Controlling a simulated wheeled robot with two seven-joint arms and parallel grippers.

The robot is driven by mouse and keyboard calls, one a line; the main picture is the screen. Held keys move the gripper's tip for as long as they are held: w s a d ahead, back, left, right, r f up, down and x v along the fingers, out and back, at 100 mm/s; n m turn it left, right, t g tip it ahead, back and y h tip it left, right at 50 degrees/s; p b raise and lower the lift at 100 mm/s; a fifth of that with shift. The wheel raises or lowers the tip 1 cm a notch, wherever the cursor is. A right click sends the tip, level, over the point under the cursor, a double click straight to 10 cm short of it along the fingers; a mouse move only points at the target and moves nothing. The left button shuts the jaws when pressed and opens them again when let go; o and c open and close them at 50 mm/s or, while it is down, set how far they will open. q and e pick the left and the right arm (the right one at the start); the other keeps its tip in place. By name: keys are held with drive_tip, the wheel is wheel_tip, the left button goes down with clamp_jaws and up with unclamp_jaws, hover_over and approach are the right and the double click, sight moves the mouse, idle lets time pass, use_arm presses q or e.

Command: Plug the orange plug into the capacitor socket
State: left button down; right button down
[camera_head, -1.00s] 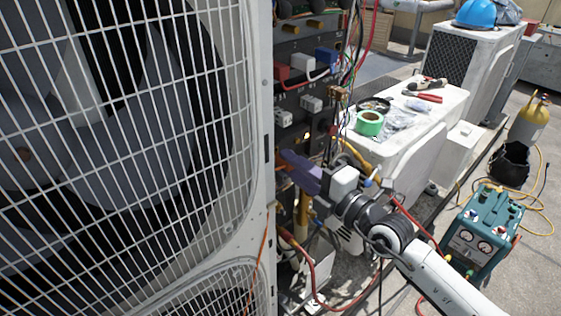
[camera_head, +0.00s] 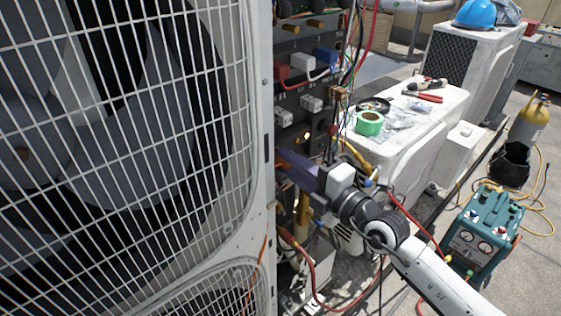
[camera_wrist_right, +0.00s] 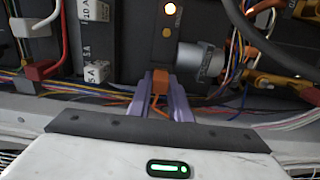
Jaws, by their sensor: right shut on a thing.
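In the right wrist view, the orange plug (camera_wrist_right: 160,80) sits between the purple fingers of my right gripper (camera_wrist_right: 160,88), which is shut on it. Orange wire shows between the fingers below the plug. The silver capacitor (camera_wrist_right: 200,62) lies just right of the fingertips, with an orange piece at its right end. I cannot tell whether this piece is the socket. My left gripper is not in view.
The fan grille (camera_head: 130,150) fills the left. A white unit (camera_head: 400,135) with green tape (camera_head: 369,123) stands at right.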

drive_tip(key=shift+w+a, duration=0.25)
idle(0.3)
drive_tip(key=c, duration=1.5)
unclamp_jaws()
drive_tip(key=shift+a, duration=0.1)
drive_tip(key=shift+c, duration=0.2)
drive_tip(key=v, duration=1)
drive_tip(key=s+d+f+m+t+h, duration=0.1)
drive_tip(key=s+d+f+m+h, duration=0.35)
drive_tip(key=f+m, duration=0.5)
drive_tip(key=s+d+f+m+t+h, duration=0.1)
drive_tip(key=s+d+f+m+h, duration=0.4)
drive_tip(key=f+m, duration=0.4)
drive_tip(key=s+d+f+m+g, duration=0.2)
drive_tip(key=s+f+m+g, duration=0.4)
drive_tip(key=s+f, duration=0.8)
drive_tip(key=shift+s+d+h, duration=0.25)
drive_tip(key=shift+s+h, duration=0.2)
drive_tip(key=shift+s, duration=0.15)
